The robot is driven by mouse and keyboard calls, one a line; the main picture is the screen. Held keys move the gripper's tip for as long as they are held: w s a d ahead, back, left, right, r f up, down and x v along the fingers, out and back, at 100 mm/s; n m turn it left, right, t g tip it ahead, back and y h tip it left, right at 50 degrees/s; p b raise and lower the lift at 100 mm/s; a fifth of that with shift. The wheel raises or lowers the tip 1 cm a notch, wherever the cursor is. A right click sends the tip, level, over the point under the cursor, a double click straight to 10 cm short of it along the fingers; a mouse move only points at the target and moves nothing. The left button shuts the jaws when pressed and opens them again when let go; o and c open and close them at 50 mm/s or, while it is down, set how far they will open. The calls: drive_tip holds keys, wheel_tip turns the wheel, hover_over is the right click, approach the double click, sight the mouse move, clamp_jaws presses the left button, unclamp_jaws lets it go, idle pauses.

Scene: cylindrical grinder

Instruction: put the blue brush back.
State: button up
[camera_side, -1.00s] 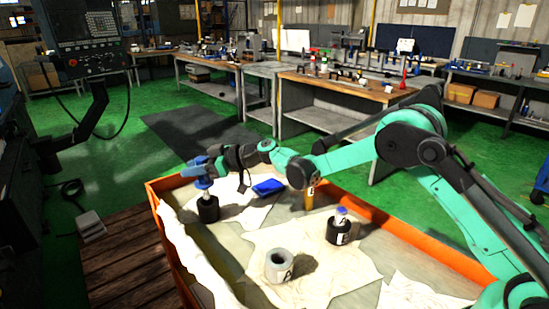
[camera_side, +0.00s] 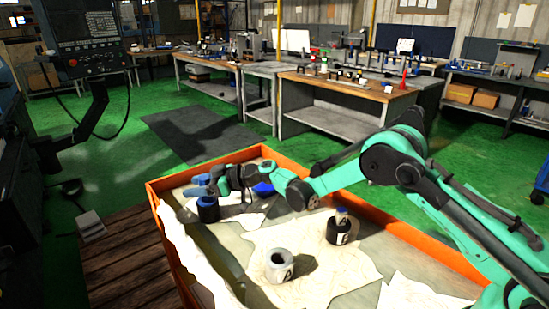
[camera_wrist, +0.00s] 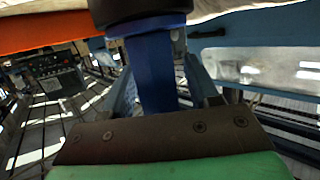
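The gripper appears shut on the brush handle. Blue shows at the jar's mouth, and no pale stem shows there. The brush's lower end is hidden in the jar.
An orange-rimmed tray (camera_side: 440,254) with white sheets holds a grey open cup (camera_side: 279,266) and another black jar (camera_side: 339,232) with a blue-topped item. Bare sheet lies between the left jar and grey cup.

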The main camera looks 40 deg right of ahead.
idle(0.3)
drive_tip(key=shift+r, duration=0.3)
drive_tip(key=v, duration=1.2)
drive_tip(key=s+d+r+m+g+h, duration=0.1)
drive_tip(key=s+m+h, duration=0.3)
drive_tip(key=s, duration=0.6)
drive_tip(key=s+d+r+m+g+h, duration=0.1)
drive_tip(key=s+m+h, duration=0.4)
drive_tip(key=s, duration=0.5)
drive_tip(key=shift+s+d+r+g+h, duration=0.3)
drive_tip(key=shift+d+r+g+h, duration=0.1)
drive_tip(key=shift+r+g+h, duration=0.25)
